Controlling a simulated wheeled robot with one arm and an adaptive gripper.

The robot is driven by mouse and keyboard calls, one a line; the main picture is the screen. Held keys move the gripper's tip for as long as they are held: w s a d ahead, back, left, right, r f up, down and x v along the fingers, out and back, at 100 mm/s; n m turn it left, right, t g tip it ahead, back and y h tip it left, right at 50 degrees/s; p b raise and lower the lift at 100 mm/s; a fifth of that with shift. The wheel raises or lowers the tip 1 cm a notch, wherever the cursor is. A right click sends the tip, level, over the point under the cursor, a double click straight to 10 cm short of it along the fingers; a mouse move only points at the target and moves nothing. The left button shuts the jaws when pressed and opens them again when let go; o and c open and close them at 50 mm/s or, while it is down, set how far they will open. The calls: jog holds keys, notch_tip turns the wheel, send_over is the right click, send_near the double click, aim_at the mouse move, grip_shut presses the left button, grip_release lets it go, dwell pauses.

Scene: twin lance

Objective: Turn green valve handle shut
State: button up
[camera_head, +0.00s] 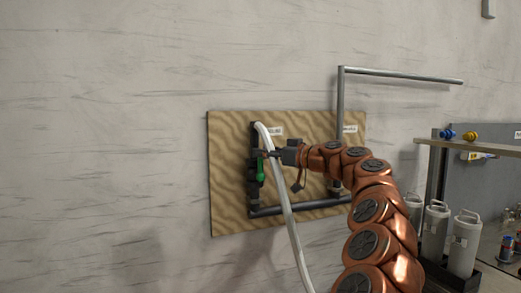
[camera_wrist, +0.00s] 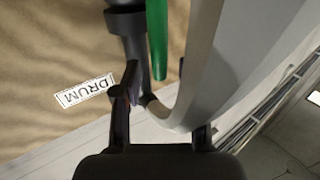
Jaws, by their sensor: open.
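The green valve handle (camera_head: 261,171) hangs along the dark left pipe (camera_head: 253,190) on a wooden board. It points down in the head view. It also shows in the wrist view as a green bar (camera_wrist: 157,38) at the top, beyond my fingers and apart from them. My gripper (camera_head: 270,153) is just above and right of the handle in the head view. In the wrist view my gripper (camera_wrist: 167,100) is open, its fingers on either side of part of the pipe and hose. A white hose (camera_head: 285,200) curves down close by. The valve body is partly hidden.
The board (camera_head: 225,185) is on a grey wall, with a DRUM label (camera_wrist: 85,92) near the pipe. A metal pipe (camera_head: 400,75) rises at the right. Pale canisters (camera_head: 464,245) and a shelf (camera_head: 470,146) stand farther right. The wall left of the board is clear.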

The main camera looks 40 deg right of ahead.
jog(key=shift+x, duration=0.9)
grip_shut()
